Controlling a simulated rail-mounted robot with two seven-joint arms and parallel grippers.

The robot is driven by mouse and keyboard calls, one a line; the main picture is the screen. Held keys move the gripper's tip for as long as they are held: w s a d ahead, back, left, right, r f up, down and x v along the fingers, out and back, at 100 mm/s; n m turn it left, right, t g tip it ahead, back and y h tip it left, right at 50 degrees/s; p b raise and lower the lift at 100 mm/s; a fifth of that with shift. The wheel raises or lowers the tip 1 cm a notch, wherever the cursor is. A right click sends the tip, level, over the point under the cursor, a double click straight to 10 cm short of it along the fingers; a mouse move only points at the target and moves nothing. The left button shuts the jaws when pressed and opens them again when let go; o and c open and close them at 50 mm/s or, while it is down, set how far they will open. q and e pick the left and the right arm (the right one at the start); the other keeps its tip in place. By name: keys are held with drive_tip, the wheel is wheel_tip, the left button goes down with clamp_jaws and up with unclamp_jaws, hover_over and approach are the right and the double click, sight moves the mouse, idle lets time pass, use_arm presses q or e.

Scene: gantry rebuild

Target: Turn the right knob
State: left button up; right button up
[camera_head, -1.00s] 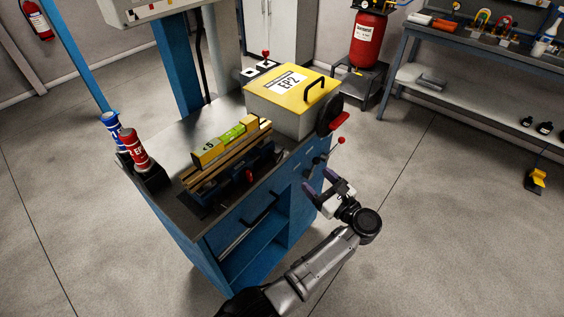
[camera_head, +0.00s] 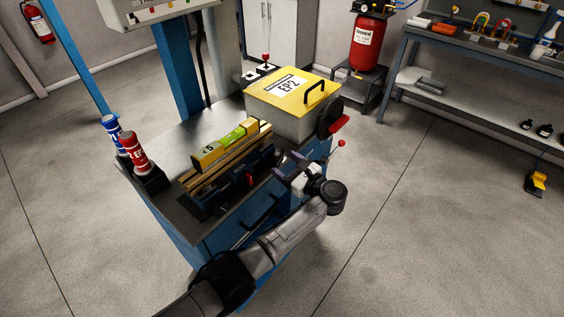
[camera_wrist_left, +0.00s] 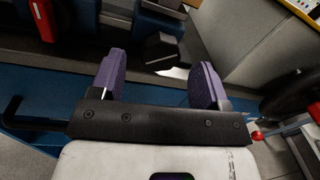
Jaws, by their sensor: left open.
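My left gripper (camera_head: 288,164) is open at the front edge of the blue workbench, close to the vise-like fixture. It is also seen in the left wrist view (camera_wrist_left: 160,68), with its two purple fingers spread apart. A black knob (camera_wrist_left: 160,48) shows between and beyond the fingertips, and I see no contact with it. A red knob (camera_wrist_left: 40,20) is to its left; it also shows on the fixture's front in the head view (camera_head: 250,180). The black knob is hard to make out in the head view. My right gripper is not in view.
A grey box with a yellow lid (camera_head: 285,118) stands behind the gripper on the bench. A black wheel with a red handle (camera_head: 338,123) and a red-tipped lever (camera_head: 341,143) are at the right side. Red and blue bottles (camera_head: 132,150) stand left.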

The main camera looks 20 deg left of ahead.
use_arm(q)
drive_tip(key=shift+x, duration=0.9)
drive_tip(key=shift+a, duration=0.1)
